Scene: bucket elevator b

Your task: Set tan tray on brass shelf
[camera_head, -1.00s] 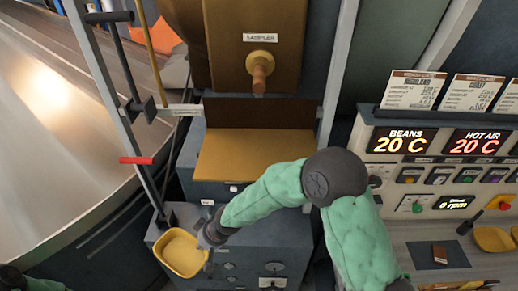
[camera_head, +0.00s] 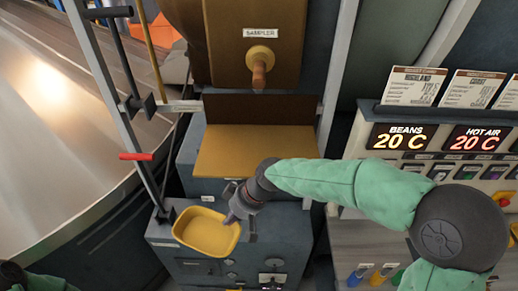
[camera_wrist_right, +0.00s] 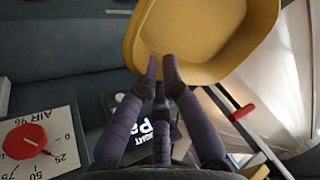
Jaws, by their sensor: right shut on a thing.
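The tan tray (camera_head: 206,232) is a shallow yellow-tan dish with rounded corners. My right gripper (camera_head: 236,212) is shut on its right rim and holds it over the front left of the dark cabinet, left of and nearer than the shelf. In the right wrist view the tray (camera_wrist_right: 190,35) fills the top, with the fingers (camera_wrist_right: 163,72) on its rim. The brass shelf (camera_head: 250,152) is a flat, bare golden plate below the sampler; my right wrist is close to its front right corner. At the bottom left, only a dark and green part of my left arm shows; its gripper is out of frame.
The sampler's wooden handle (camera_head: 260,72) hangs above the shelf. A grey post with a red lever (camera_head: 136,156) stands to the left. A control panel with lit displays (camera_head: 402,138) is on the right. A red knob (camera_wrist_right: 24,141) shows in the right wrist view.

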